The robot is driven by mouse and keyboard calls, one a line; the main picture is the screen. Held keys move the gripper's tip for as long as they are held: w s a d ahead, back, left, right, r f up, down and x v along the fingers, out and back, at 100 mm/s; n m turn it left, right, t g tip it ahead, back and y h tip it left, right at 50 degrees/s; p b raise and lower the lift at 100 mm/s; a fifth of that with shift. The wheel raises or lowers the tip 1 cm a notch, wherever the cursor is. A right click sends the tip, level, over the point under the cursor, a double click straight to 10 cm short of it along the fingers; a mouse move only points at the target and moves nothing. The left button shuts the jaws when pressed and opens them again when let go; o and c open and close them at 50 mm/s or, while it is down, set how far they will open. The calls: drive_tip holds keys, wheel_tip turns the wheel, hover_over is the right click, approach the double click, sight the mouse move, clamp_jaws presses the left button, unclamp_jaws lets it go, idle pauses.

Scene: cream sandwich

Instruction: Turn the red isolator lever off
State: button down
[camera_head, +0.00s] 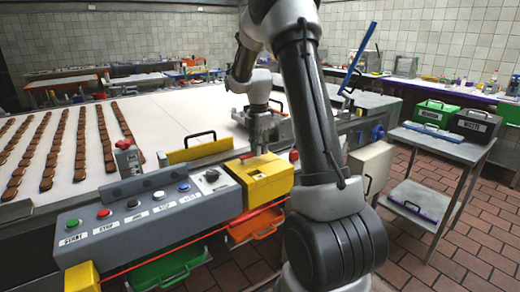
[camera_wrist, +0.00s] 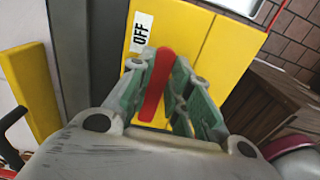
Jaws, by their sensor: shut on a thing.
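The red isolator lever (camera_wrist: 155,88) shows in the wrist view between the two fingers of my gripper (camera_wrist: 160,85). The fingers are closed on it, and its red tip points up toward the OFF label (camera_wrist: 141,32) on the yellow box. In the head view my gripper (camera_head: 261,140) reaches down over the yellow isolator box (camera_head: 268,182) at the right end of the grey control panel. The lever is mostly hidden there by the gripper.
The control panel (camera_head: 140,222) carries START, STOP and other buttons. A conveyor with rows of brown biscuits (camera_head: 80,150) lies behind. A yellow guard (camera_head: 199,150) stands just behind the panel. Green and black boxes sit on a side table (camera_head: 440,145) at right.

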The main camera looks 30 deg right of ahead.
drive_tip(key=shift+w, duration=0.2)
idle(0.4)
drive_tip(key=c, duration=1.3)
unclamp_jaws()
wheel_tip(320, 180, up, 12)
drive_tip(key=shift+r, duration=0.1)
